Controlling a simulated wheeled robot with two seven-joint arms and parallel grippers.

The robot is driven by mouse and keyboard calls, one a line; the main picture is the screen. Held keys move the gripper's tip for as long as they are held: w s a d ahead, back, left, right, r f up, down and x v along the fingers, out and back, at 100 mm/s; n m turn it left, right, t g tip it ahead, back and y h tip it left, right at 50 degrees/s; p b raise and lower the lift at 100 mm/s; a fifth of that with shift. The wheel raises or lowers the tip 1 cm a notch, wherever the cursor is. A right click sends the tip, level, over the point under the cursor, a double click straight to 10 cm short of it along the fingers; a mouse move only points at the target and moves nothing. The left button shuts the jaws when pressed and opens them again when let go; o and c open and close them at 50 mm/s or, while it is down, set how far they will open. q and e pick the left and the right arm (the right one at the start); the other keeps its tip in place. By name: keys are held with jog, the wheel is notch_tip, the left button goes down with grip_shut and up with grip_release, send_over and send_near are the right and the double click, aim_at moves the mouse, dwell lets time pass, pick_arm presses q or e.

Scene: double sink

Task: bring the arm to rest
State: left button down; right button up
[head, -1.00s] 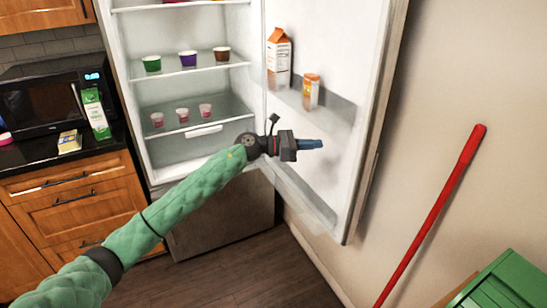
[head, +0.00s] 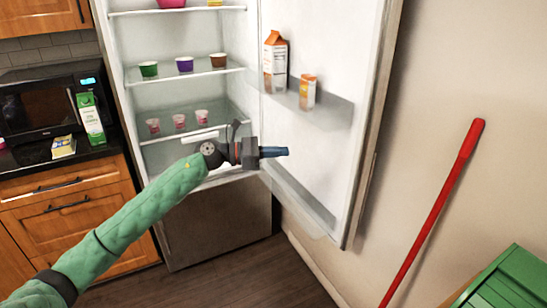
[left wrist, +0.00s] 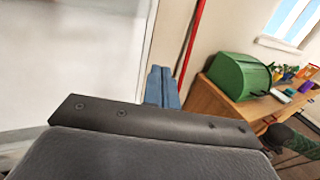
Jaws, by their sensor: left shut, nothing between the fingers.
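My left gripper (head: 274,152) is in front of the open fridge, near the inner side of its door (head: 318,130). Its blue fingers are shut and empty, pointing right in the head view. The fingers also show in the left wrist view (left wrist: 161,88), pressed together with nothing between them. My left arm in its green sleeve (head: 140,212) reaches up from the lower left.
The fridge (head: 215,215) stands open with several cups on its shelves and two cartons in the door. A microwave (head: 40,108) and a green carton (head: 91,118) are on the left counter. A red pole (head: 440,200) leans at right. A green box (left wrist: 240,75) stands on a wooden desk.

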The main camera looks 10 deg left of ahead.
pick_arm(q)
jog(key=w+a+r+n+t+y, duration=0.3)
jog(key=a+r+n+t+y, duration=0.6)
jog(key=n, duration=0.7)
jog(key=w+a+r+n+t+y, duration=0.3)
jog(key=a+r+n+t+y, duration=0.25)
jog(key=n+t, duration=0.75)
jog(key=s+d+f+n+g+y, duration=0.1)
jog(key=s+f+n+g+y, duration=0.1)
jog(key=s+f+n+g, duration=0.55)
jog(key=s+f+n+g+y, duration=0.1)
jog(key=s+f+n+g, duration=0.2)
jog(key=f, duration=0.8)
jog(key=s+d+f+n+g+y, duration=0.15)
jog(key=s+f+n+g, duration=0.25)
jog(key=s+f+n, duration=0.4)
jog(key=s+d+f+g+h, duration=0.1)
jog(key=s+f+g, duration=0.2)
jog(key=s+f, duration=0.6)
jog(key=s+d+f+n+g+h, duration=0.1)
jog(key=s+d+f+g, duration=0.1)
jog(key=s+f, duration=0.8)
jog(key=s+d+f+g+h, duration=0.1)
jog(key=s+f+g, duration=0.3)
jog(key=s+f, duration=0.6)
jog(key=s+d, duration=0.1)
jog(key=s, duration=0.5)
jog(key=shift+f+n, duration=0.25)
jog(key=shift+n, duration=0.1)
jog(key=shift+s, duration=0.15)
